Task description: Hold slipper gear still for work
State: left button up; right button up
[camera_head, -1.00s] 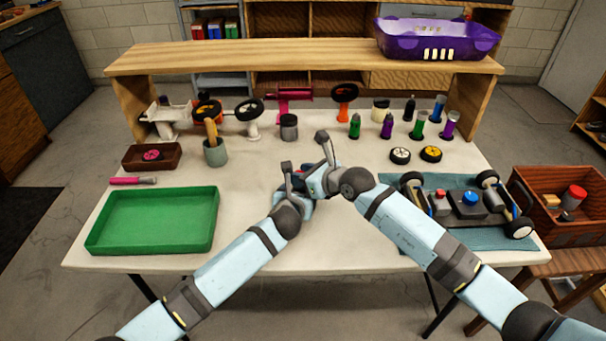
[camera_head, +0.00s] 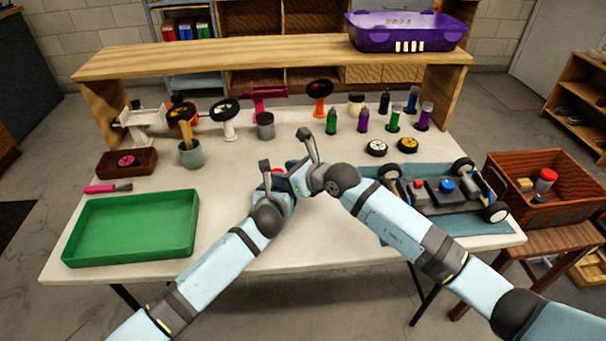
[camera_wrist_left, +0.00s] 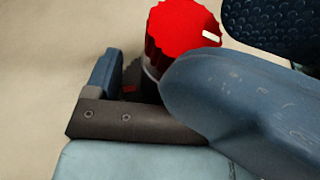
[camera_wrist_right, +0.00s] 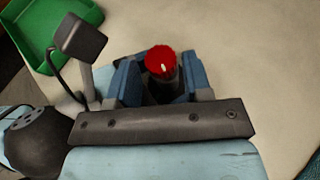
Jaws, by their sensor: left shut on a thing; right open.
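A round red piece with a toothed rim and a small white mark, which looks like the slipper gear (camera_wrist_left: 183,30), sits on a dark and silvery cylinder in the left wrist view. My left gripper (camera_wrist_left: 148,88) is shut on the part below the red top; a large blue finger hides much of that part. In the right wrist view the red top (camera_wrist_right: 160,60) shows between the blue fingers of my right gripper (camera_wrist_right: 160,76), which is open. In the head view both grippers meet over the table's middle, and only a bit of red (camera_head: 278,171) shows.
A green tray (camera_head: 70,252) lies left on the white table (camera_head: 300,250). A car chassis (camera_head: 440,193) rests on a blue mat at right, with two wheels (camera_head: 376,148) behind it. Bottles (camera_head: 363,121) and parts on stands line the back. A brown crate (camera_head: 545,215) stands right.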

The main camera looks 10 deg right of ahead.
jog(key=v, duration=1)
jog(key=shift+r, duration=0.25)
jog(key=shift+o, duration=0.4)
jog(key=shift+s+d, duration=0.1)
jog(key=shift+s, duration=0.05)
jog(key=shift+o, duration=0.9)
jog(key=shift+f, duration=0.1)
jog(key=w+f+n+g, duration=0.1)
jog(key=w+g, duration=0.1)
jog(key=w+d+f+n+g, duration=0.1)
jog(key=w+f+g, duration=0.1)
jog(key=w, duration=0.1)
jog(key=w+f+n+g+h, duration=0.1)
jog(key=w+f+n+g, duration=0.1)
jog(key=w, duration=0.1)
jog(key=shift+w+d+f, duration=0.15)
jog(key=shift+d+f, duration=0.05)
jog(key=shift+d, duration=0.1)
jog(key=w+d+r+n+g+y, duration=0.1)
jog(key=w+r+n+g+y, duration=0.35)
jog(key=n+g, duration=0.3)
jog(key=shift+n+h, duration=0.25)
jog(key=shift+h, duration=0.1)
jog(key=x, duration=1.1)
jog(key=shift+s+a+r, duration=0.15)
jog(key=shift+s, duration=0.2)
jog(key=c, duration=0.9)
